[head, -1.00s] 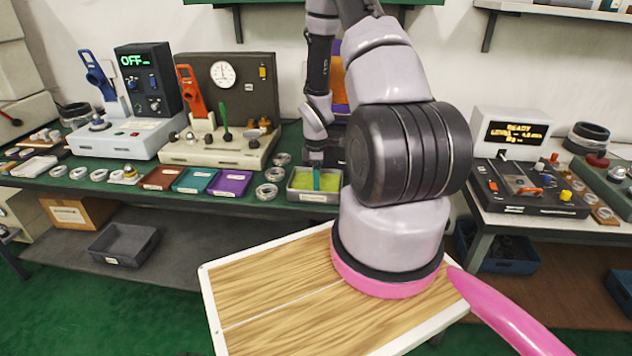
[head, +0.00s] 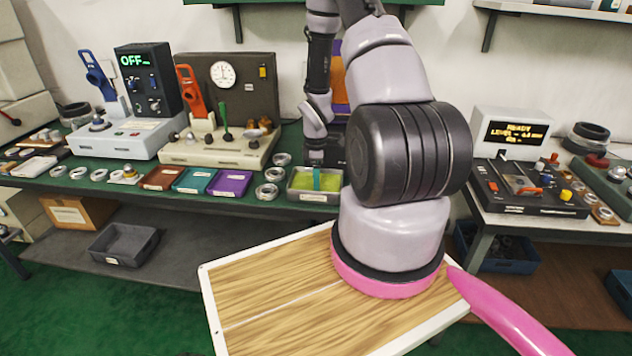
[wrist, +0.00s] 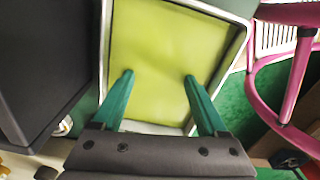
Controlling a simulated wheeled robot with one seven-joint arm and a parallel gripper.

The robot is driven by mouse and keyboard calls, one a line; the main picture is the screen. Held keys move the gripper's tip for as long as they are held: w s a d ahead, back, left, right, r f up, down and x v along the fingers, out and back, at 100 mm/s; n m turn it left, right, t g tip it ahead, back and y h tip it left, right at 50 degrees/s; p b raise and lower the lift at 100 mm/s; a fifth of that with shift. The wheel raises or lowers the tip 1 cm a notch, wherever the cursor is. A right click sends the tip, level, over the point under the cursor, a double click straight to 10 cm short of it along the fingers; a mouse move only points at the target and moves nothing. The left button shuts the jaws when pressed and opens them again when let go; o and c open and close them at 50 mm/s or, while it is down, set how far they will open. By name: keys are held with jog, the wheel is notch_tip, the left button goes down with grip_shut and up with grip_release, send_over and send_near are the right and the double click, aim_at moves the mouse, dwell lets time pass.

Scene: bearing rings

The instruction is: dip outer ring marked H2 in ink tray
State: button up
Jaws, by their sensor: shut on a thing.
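The ink tray (head: 313,197) is a grey-rimmed box filled with yellow-green on the bench. It fills the upper middle of the wrist view (wrist: 242,45). My gripper (head: 316,178) points down into the tray. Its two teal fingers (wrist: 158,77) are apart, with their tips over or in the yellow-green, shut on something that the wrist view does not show. The outer ring marked H2 is not visible between the fingertips, and I cannot read any H2 mark in either view.
Loose rings (head: 267,191) lie just left of the tray. Purple (head: 229,183), teal (head: 193,180) and brown (head: 162,178) trays stand further left. A dark box (wrist: 35,60) stands close beside the ink tray in the wrist view.

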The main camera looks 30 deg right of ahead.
jog(key=shift+r, duration=4)
jog(key=shift+a, duration=0.1)
